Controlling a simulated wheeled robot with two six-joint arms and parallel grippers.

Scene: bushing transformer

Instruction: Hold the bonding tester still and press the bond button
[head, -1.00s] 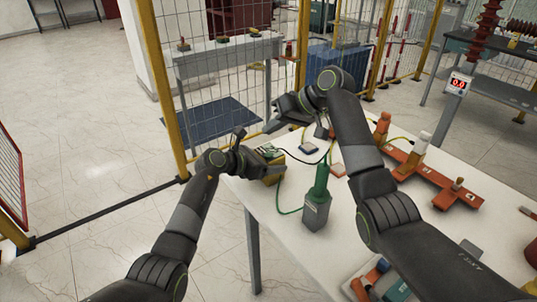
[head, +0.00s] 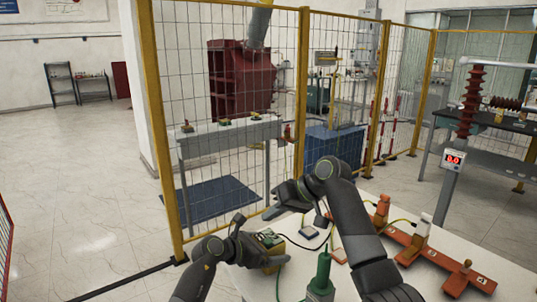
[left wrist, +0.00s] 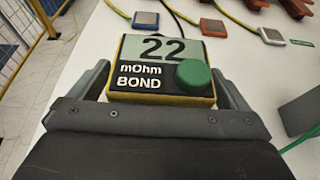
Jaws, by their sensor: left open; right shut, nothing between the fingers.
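The bonding tester (head: 270,240) is a yellow-edged box at the near left corner of the white table. In the left wrist view its face (left wrist: 135,80) reads "22 mOhm BOND", with a round green bond button (left wrist: 194,76) at its right. My left gripper (head: 257,249) is open, with one finger on either side of the tester; I cannot tell whether they touch it. My right gripper (head: 281,204) is shut and empty, above and behind the tester, apart from the button.
A green-handled tool (head: 322,272) stands right of the tester, trailing a green cable. An orange-red bar (head: 425,254) with fittings lies on the table's right. Small coloured pads (left wrist: 272,35) lie behind the tester. A yellow-framed mesh fence (head: 235,110) stands beyond the table.

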